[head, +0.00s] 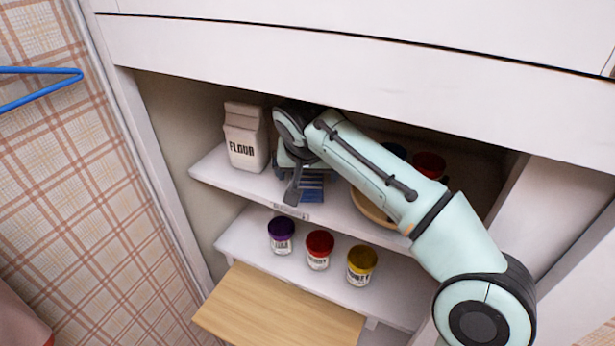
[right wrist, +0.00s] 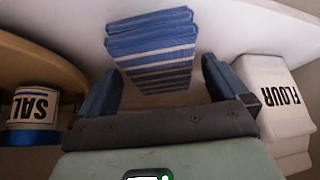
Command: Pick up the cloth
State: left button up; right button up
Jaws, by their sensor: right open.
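The cloth (head: 313,187) is a blue and white striped, folded stack on the upper shelf, partly hidden by my right arm in the head view. In the right wrist view the cloth (right wrist: 152,45) lies just beyond the fingertips, in line with the gap between them. My right gripper (head: 293,180) is inside the cupboard at the cloth; in the right wrist view the gripper (right wrist: 162,85) is open, one finger on each side of the gap, with nothing visibly held. My left gripper is not in view.
A flour bag (head: 246,137) stands left of the cloth and close to a finger in the right wrist view (right wrist: 285,95). A round wooden bowl (head: 370,208) is to the right. A salt jar (right wrist: 34,108) is nearby. Three jars stand on the lower shelf (head: 245,241).

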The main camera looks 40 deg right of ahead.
jog(key=shift+s, duration=0.1)
jog(key=shift+f, duration=0.25)
dwell(0.4)
jog(key=c, duration=1.1)
jog(key=shift+c, duration=0.2)
jog(key=shift+r, duration=0.4)
jog(key=s+a+b, duration=0.2)
jog(key=s+a, duration=0.9)
jog(key=s, duration=0.2)
jog(key=shift+s+a+b, duration=0.3)
jog(key=shift+s+a, duration=0.05)
